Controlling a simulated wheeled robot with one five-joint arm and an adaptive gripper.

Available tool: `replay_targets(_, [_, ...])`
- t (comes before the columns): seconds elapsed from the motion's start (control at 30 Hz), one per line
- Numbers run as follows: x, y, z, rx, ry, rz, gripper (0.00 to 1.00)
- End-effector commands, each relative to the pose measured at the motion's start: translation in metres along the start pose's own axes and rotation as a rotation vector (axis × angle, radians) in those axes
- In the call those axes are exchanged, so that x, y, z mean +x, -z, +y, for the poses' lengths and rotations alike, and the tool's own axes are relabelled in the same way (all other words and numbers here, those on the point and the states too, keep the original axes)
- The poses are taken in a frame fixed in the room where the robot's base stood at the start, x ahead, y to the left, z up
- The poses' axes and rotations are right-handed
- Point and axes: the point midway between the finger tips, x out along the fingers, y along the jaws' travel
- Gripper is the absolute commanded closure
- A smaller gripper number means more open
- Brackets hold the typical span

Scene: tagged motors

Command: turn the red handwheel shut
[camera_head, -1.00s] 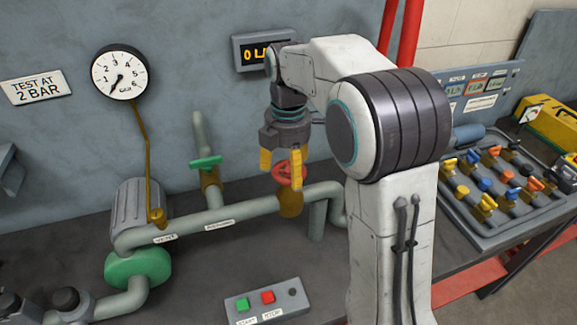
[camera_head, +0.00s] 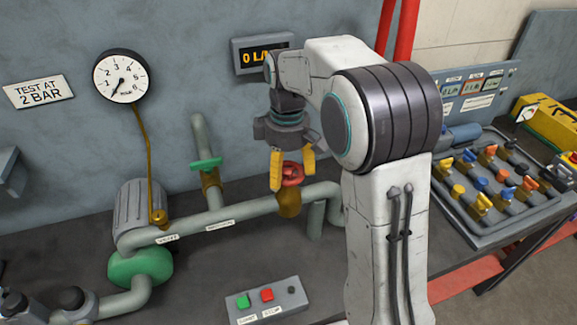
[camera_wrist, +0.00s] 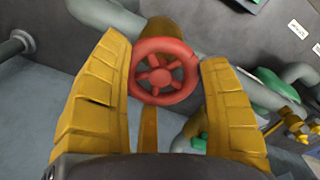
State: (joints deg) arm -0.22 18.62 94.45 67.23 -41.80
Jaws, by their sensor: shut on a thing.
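The red handwheel (camera_head: 291,176) sits on a brass valve body (camera_head: 288,202) on the grey-green pipe. In the wrist view the handwheel (camera_wrist: 163,71) shows its round rim, spokes and hub. My gripper (camera_head: 292,170) points down at it, with one yellow finger on either side of the rim. In the wrist view the fingers of my gripper (camera_wrist: 168,85) flank the wheel and are shut on it. The wheel's turn position cannot be read from these views.
A green-handled valve (camera_head: 207,164) stands left of the wheel. A gauge (camera_head: 120,77) hangs on the wall, and a display (camera_head: 262,54) sits behind my arm. A button box (camera_head: 266,300) lies in front. A tray of several coloured valves (camera_head: 480,200) is at right.

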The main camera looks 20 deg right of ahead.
Motion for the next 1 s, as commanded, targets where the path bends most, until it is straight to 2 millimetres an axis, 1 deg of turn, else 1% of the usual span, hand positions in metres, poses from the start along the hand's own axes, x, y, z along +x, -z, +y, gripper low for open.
replay_targets(0.7, [0.0,0.002,0.0042,0.677,-0.004,0.009,0.61])
replay_targets(1.0, [-0.0004,0.0011,0.0057,0.941,-0.003,0.011,0.61])
